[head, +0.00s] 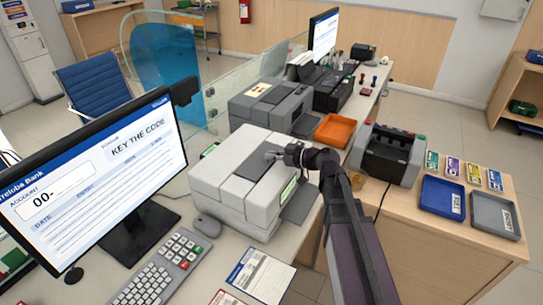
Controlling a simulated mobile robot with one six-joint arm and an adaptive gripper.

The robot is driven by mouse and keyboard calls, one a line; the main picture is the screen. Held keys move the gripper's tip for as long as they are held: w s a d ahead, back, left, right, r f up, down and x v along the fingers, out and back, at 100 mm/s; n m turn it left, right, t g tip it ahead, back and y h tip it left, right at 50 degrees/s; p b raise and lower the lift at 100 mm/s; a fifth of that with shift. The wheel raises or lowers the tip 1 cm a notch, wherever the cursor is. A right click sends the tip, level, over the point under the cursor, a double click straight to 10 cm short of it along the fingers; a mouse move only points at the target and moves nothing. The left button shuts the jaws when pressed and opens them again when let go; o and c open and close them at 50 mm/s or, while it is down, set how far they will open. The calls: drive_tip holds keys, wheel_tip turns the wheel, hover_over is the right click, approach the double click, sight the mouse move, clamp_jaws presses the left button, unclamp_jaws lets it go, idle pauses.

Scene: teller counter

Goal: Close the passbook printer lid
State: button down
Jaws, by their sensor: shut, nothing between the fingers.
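A light grey printer (222,188), which looks like the passbook printer, stands on the counter right of the monitor. Its dark grey top panel (240,163) appears to lie flat, level with the casing. My gripper (271,155) is shut and empty, at the right edge of the printer's top, with its tips at or just above the surface. I cannot tell whether they touch. A dark flap or tray (299,203) extends from the printer's right side, below a small green display (288,190). My wrist hides part of the printer's back right corner.
A darker grey machine (270,105) stands behind the printer, with an orange tray (334,131) beside it. A banknote counter (388,153) is to the right. The monitor (95,180), mouse (208,225) and keypad (180,248) are on the left. Booklets (260,274) lie in front.

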drive_tip(key=shift+s+d+f, duration=0.15)
drive_tip(key=shift+s+f, duration=0.15)
drive_tip(key=shift+f, duration=0.05)
idle(0.3)
drive_tip(key=shift+r, duration=0.2)
wheel_tip(320, 180, up, 4)
drive_tip(key=p, duration=0.4)
drive_tip(key=shift+r, duration=0.2)
drive_tip(key=s+d+f+b, duration=0.4)
drive_tip(key=d, duration=0.4)
drive_tip(key=shift+s+f, duration=0.15)
idle(0.5)
